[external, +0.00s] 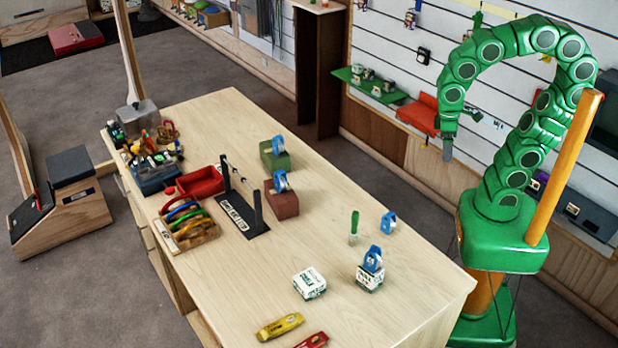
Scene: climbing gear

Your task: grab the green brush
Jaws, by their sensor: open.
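The green brush (354,222) stands upright on the light wooden table, right of the table's middle. Its green handle points up and its pale lower end is at the tabletop. My gripper (447,152) hangs from the end of my green arm, pointing down. It is open, and in the picture it is above and to the right of the brush, well apart from it. I see nothing held in it, though the fingers are small here.
A blue item (389,223) stands to the right of the brush. A white box (309,283) and another with a blue item on top (369,279) are in front. Green (276,158) and maroon (283,203) blocks and a black stand (243,215) are to the left.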

